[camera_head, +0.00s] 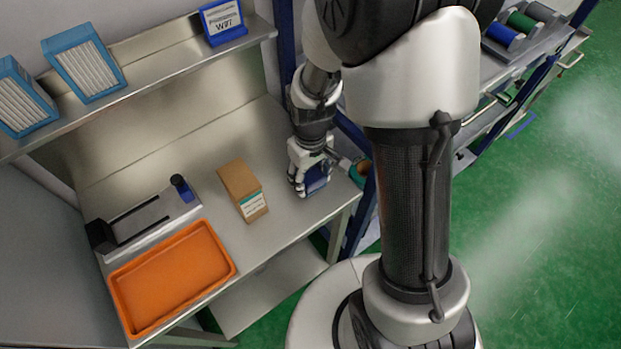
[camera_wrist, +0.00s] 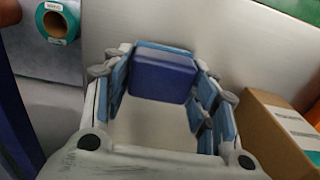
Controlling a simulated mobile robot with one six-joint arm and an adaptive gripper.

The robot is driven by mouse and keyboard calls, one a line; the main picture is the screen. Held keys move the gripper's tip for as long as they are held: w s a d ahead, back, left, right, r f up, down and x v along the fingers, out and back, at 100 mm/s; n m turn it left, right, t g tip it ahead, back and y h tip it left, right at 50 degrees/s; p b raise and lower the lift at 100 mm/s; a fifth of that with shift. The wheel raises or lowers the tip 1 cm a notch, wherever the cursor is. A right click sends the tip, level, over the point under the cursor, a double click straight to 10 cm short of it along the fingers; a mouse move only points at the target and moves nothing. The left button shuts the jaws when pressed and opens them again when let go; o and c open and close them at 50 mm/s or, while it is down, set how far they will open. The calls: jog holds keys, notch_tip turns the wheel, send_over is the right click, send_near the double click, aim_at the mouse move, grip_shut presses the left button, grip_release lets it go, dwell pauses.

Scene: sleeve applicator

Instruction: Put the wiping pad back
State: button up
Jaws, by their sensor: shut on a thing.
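The blue wiping pad (camera_wrist: 165,78) is between the fingers of my gripper (camera_wrist: 160,95) in the wrist view. My gripper is shut on it. In the head view my gripper (camera_head: 306,172) is low over the right end of the metal bench (camera_head: 285,232), and part of the blue pad (camera_head: 319,184) shows beside its fingers. I cannot tell whether the pad touches the bench.
A cardboard box (camera_head: 241,188) stands left of my gripper. Farther left are an orange tray (camera_head: 228,262) and a grey fixture (camera_head: 150,222) with a blue knob. A teal-rimmed roll (camera_wrist: 54,23) is close by on the gripper's other side. A shelf (camera_head: 170,68) runs above.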

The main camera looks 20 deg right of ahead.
jog(key=shift+f, duration=0.3)
jog(key=shift+f, duration=0.1)
jog(key=shift+f, duration=0.15)
jog(key=o, duration=0.9)
jog(key=shift+o, duration=0.2)
notch_tip(320, 180, up, 12)
jog(key=p, duration=0.4)
notch_tip(320, 180, up, 12)
jog(key=m+t, duration=0.2)
send_over(311, 175)
jog(key=s, duration=0.6)
jog(key=s+r+m+t, duration=0.1)
jog(key=s+r, duration=0.3)
jog(key=s, duration=0.5)
jog(key=shift+s+r+m+t, duration=0.25)
jog(key=shift+r+m+t, duration=0.1)
jog(key=shift+t, duration=0.45)
